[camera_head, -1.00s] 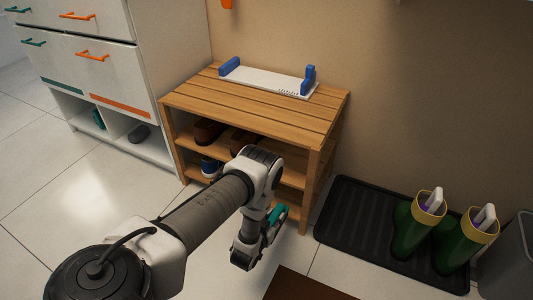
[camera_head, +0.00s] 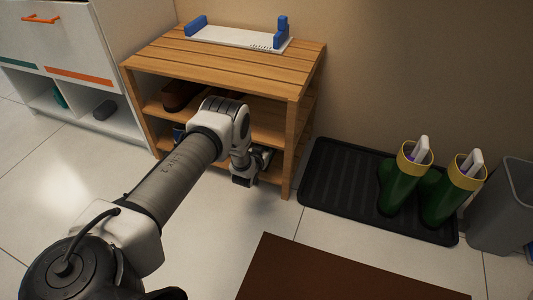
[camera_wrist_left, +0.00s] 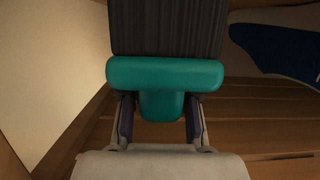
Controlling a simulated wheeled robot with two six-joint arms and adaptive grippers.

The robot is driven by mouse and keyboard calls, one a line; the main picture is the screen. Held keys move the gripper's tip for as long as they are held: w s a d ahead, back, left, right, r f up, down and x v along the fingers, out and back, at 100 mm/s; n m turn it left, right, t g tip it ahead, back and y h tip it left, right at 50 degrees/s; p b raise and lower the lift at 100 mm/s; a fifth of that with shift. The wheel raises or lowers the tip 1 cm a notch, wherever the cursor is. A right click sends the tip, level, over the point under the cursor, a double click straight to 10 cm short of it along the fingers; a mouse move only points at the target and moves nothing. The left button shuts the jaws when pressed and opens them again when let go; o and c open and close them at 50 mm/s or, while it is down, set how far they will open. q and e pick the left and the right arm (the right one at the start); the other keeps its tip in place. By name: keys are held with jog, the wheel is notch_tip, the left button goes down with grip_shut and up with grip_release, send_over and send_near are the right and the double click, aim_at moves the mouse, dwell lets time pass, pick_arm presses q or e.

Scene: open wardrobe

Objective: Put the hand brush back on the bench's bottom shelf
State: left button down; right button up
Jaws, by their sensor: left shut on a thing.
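The hand brush (camera_wrist_left: 165,72) has a teal body and handle and dark bristles. In the left wrist view my left gripper (camera_wrist_left: 160,118) is shut on its handle, one finger on each side. Wooden slats of the bench shelf (camera_wrist_left: 255,112) show below and beyond it; I cannot tell whether the brush touches them. In the head view my left gripper (camera_head: 259,160) reaches into the lower right of the wooden bench (camera_head: 225,57). The brush is mostly hidden there by the gripper and arm. My right gripper is not in view.
A blue shoe (camera_wrist_left: 285,52) lies to the right of the brush. A brown shoe (camera_head: 182,95) is on the upper shelf. The bench's right front leg (camera_head: 290,150) is close to the gripper. A black boot tray (camera_head: 345,190) with green boots (camera_head: 400,185) stands to the right.

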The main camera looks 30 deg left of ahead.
pick_arm(q)
jog(key=shift+s+f, duration=0.1)
jog(key=shift+f, duration=0.6)
jog(key=c, duration=0.9)
grip_release()
jog(key=shift+o, duration=0.2)
jog(key=shift+r, duration=0.1)
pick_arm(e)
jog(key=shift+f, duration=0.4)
